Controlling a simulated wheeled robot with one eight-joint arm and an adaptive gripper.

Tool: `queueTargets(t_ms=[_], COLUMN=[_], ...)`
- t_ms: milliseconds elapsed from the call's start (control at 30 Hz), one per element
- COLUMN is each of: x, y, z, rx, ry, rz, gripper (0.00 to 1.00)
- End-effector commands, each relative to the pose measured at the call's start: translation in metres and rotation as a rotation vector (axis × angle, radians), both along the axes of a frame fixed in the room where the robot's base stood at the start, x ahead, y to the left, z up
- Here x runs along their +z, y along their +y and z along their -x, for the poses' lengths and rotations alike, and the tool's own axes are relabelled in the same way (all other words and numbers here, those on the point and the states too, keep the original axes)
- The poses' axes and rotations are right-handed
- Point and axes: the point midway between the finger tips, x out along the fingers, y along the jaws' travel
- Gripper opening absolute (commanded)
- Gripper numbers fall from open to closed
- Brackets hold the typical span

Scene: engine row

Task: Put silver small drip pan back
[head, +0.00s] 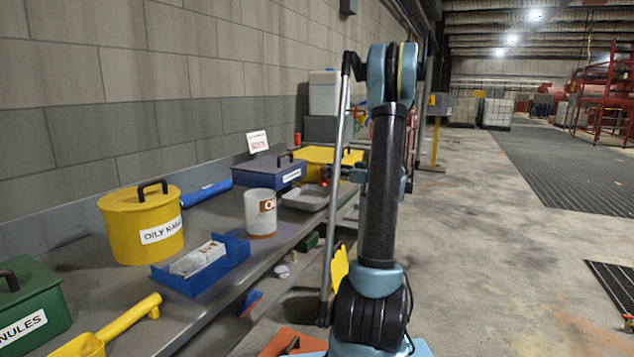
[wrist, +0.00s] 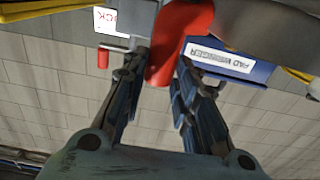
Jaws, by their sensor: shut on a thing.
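The silver small drip pan (head: 305,198) shows in the head view as a shallow grey tray low over the bench edge, beside the white tub. In the wrist view its grey body (wrist: 255,22) fills the top right, with a red grip part (wrist: 178,45) between my fingers. My gripper (wrist: 160,74) is shut on this red part. In the head view my gripper (head: 328,175) is small and partly hidden behind my arm, just right of the pan. I cannot tell whether the pan touches the bench.
The bench (head: 85,270) holds a yellow oily-rags bin (head: 125,235), a white tub (head: 260,212), a blue tray (head: 195,285), a blue lidded box (head: 262,173), a yellow box (head: 318,158), a green box (head: 30,310) and a yellow scoop (head: 120,325). Floor at right is clear.

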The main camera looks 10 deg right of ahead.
Motion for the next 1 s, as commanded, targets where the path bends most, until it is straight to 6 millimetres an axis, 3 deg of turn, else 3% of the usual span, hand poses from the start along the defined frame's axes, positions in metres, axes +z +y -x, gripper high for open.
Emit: queueTargets(t_ms=[100,300,500,800,1000], x=[0.0,0.0,-0.004,-0.034,-0.035], y=[0.022,0.045,0.049,0.049,0.049], z=[-0.014,-0.03,-0.033,-0.033,-0.032], rx=[0.004,0.002,0.0,0.0,0.0], ry=[-0.001,-0.001,-0.001,-0.001,-0.001], rz=[-0.001,-0.001,-0.001,-0.001,-0.001], gripper=[0.0,0.0,0.0,0.0,0.0])
